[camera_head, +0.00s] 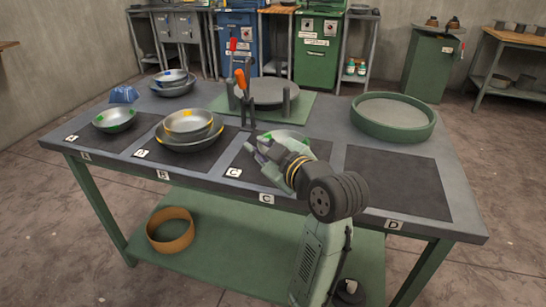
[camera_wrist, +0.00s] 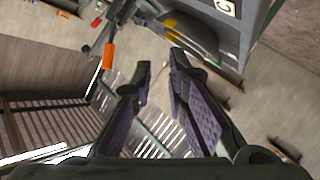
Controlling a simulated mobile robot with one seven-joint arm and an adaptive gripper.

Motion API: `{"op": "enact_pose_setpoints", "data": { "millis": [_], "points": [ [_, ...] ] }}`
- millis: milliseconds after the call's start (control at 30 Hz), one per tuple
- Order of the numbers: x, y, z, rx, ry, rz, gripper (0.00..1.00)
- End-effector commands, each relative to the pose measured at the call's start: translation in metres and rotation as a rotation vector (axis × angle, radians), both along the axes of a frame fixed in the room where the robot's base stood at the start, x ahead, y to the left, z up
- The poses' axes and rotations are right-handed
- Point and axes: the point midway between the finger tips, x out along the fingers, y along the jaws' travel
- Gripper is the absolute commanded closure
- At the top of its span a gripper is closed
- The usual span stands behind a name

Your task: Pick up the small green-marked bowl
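A small silvery bowl with green marks (camera_head: 114,120) sits upright on the dark mat at A, at the table's left. A second green-marked bowl (camera_head: 286,137) is on the C side, partly hidden behind my gripper and wrist. My gripper (camera_head: 256,150) is over the C area in the head view, pointing left, clear of the bowl at A. In the wrist view its two fingers (camera_wrist: 160,66) are apart, with nothing between them. I cannot tell from these views whether it touches the C bowl.
Nested yellow-marked bowls (camera_head: 189,130) sit on mat B. Upright orange-handled clamps (camera_head: 240,80) stand beside a grey disc (camera_head: 268,91) on a green base. A round green tray (camera_head: 393,117) is at right; mat D (camera_head: 398,181) is bare.

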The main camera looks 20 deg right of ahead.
Motion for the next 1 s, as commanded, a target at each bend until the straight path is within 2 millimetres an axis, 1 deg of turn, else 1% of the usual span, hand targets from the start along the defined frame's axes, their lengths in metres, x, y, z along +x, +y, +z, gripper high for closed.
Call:
{"op": "enact_pose_setpoints", "data": {
  "millis": [33, 100, 200, 267, 400, 500, 733, 900, 1000],
  "points": [
    [-0.012, -0.021, -0.014, -0.015, 0.036, -0.022, 0.85],
    [-0.024, -0.039, -0.026, -0.033, 0.076, -0.033, 0.85],
    [-0.030, -0.050, -0.036, -0.043, 0.105, -0.039, 0.85],
    [-0.025, -0.050, -0.039, -0.046, 0.113, -0.038, 0.85],
    [-0.003, -0.045, -0.047, -0.045, 0.114, -0.036, 0.85],
    [0.009, -0.042, -0.051, -0.046, 0.113, -0.037, 0.85],
    [0.027, -0.039, -0.056, -0.045, 0.114, -0.038, 0.85],
    [0.052, -0.033, -0.063, -0.045, 0.114, -0.038, 0.85],
    [0.062, -0.031, -0.067, -0.045, 0.112, -0.038, 0.85]
  ]
}}
